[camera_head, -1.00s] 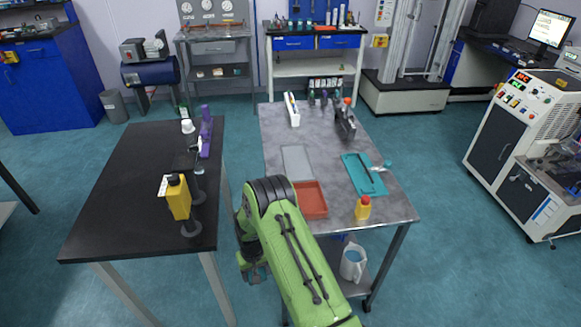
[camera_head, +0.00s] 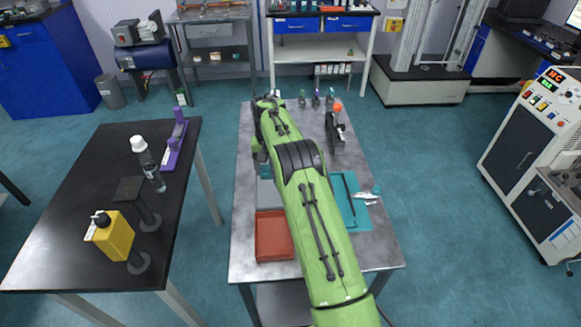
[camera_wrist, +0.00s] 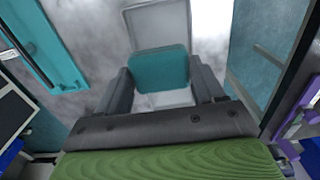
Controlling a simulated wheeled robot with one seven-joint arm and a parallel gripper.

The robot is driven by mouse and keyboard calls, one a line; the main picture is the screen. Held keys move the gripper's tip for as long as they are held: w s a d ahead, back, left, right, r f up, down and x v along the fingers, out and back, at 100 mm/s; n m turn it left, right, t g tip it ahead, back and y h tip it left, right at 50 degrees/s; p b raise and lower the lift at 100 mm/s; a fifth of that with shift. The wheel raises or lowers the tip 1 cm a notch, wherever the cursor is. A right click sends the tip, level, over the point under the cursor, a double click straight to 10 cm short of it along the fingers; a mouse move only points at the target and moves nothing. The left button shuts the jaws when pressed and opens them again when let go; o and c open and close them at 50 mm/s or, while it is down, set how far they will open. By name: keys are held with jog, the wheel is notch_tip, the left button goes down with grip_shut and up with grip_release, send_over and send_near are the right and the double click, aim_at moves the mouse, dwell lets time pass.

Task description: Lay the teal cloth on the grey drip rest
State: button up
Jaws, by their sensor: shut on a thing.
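The teal cloth (camera_wrist: 160,66) is held between the two fingers of my gripper (camera_wrist: 161,76) in the wrist view. A small teal patch of the cloth (camera_head: 265,171) shows beside my arm in the head view. The grey drip rest (camera_wrist: 158,24) is a flat pale rectangle with a rim, beyond and partly behind the cloth in the wrist view. In the head view only a sliver of the rest (camera_head: 265,192) shows left of my arm. The cloth appears above the rest; I cannot tell whether they touch.
A red tray (camera_head: 272,236) lies on the grey table (camera_head: 245,265), nearer than the rest. A teal tray (camera_head: 363,217) with a dark rod lies to the right. A dark instrument (camera_head: 336,130) stands at the back right. A black bench (camera_head: 70,215) with bottles is left, across a gap.

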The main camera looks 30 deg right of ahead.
aim_at(271, 195)
jog(key=shift+w+d+f, duration=0.1)
jog(key=shift+f, duration=0.2)
jog(key=f, duration=0.3)
jog(key=f+b, duration=0.1)
jog(key=f, duration=0.5)
jog(key=shift+a+f+b, duration=0.2)
jog(key=shift+a+b, duration=0.05)
jog(key=shift+b, duration=0.1)
jog(key=o, duration=0.7)
jog(key=shift+o, duration=0.2)
